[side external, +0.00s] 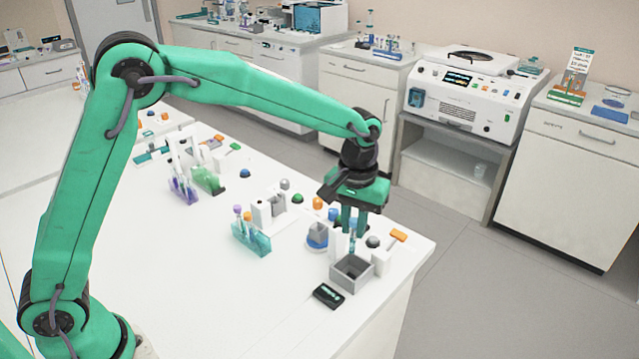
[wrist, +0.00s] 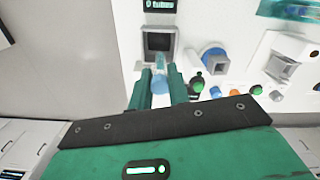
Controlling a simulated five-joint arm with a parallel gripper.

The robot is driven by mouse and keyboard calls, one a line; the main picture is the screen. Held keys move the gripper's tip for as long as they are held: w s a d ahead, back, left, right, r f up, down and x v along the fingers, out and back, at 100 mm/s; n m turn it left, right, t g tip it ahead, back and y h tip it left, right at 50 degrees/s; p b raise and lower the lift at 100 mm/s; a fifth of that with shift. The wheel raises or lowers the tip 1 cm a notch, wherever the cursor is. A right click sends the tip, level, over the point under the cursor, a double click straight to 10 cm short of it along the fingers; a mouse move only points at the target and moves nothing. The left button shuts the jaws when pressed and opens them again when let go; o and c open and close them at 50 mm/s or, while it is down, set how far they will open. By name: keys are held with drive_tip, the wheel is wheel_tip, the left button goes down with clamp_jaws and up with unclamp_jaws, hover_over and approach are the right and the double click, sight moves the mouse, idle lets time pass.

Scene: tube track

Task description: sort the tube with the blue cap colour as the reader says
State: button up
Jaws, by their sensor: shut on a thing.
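My gripper (side external: 355,225) is shut on a slim clear tube (side external: 352,244), which hangs upright below the fingers. In the wrist view the tube (wrist: 161,66) shows a light blue cap between the fingers (wrist: 161,88). The tube's lower end points at a grey square open-topped bin (side external: 338,281), also in the wrist view (wrist: 146,50). I cannot tell whether the tip is inside the bin.
A teal rack (side external: 252,240) with tubes is further left. The table edge is near on the right.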

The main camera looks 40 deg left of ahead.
sight(353, 253)
drive_tip(key=shift+w+d+f, duration=0.1)
drive_tip(key=shift+d+f, duration=0.05)
drive_tip(key=shift+f, duration=0.05)
drive_tip(key=shift+f, duration=0.2)
drive_tip(key=shift+f, duration=2.05)
drive_tip(key=shift+f, duration=0.2)
drive_tip(key=shift+f, duration=1.3)
